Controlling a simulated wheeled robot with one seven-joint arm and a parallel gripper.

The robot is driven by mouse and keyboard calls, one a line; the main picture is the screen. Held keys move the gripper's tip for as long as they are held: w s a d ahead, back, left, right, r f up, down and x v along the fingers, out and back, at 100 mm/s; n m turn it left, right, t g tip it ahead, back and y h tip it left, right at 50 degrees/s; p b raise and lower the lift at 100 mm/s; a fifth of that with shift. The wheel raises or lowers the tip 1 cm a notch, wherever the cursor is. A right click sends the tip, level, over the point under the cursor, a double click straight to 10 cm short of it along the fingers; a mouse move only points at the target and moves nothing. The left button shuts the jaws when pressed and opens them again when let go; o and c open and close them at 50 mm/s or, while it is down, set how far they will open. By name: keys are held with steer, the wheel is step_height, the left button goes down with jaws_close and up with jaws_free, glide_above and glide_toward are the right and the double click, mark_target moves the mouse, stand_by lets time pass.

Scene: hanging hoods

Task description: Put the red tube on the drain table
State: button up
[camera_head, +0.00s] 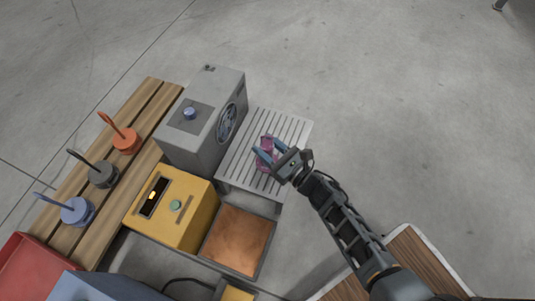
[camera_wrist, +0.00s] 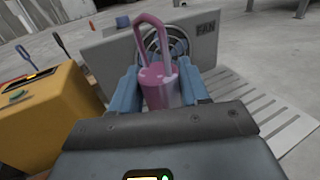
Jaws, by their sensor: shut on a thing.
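My gripper (camera_head: 266,148) is shut on a pink-magenta tube with a tall loop handle. The tube (camera_head: 263,163) is over the drain table, a grey slatted surface (camera_head: 294,130). In the wrist view the tube (camera_wrist: 157,88) stands roughly upright between the blue fingers, with its loop on top. I cannot tell whether its base touches the slats. An orange-red looped piece (camera_head: 125,141) stands on the wooden slat bench (camera_head: 140,105), beside a dark grey one (camera_head: 102,175) and a blue one (camera_head: 77,211).
A grey fan box (camera_head: 207,110) stands directly left of the drain table. A yellow box (camera_head: 172,208) and a copper-coloured plate (camera_head: 237,240) are in front. A red tray (camera_head: 30,265) is at the lower left. Open floor lies right of the drain table.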

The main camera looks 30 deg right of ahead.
mark_target(272, 157)
step_height(272, 157, down, 4)
steer(key=shift+r+b, duration=0.15)
steer(key=shift+b, duration=0.8)
steer(key=o, duration=1.2)
steer(key=shift+s+r, duration=0.1)
steer(key=p+v, duration=0.3)
steer(key=v, duration=0.9)
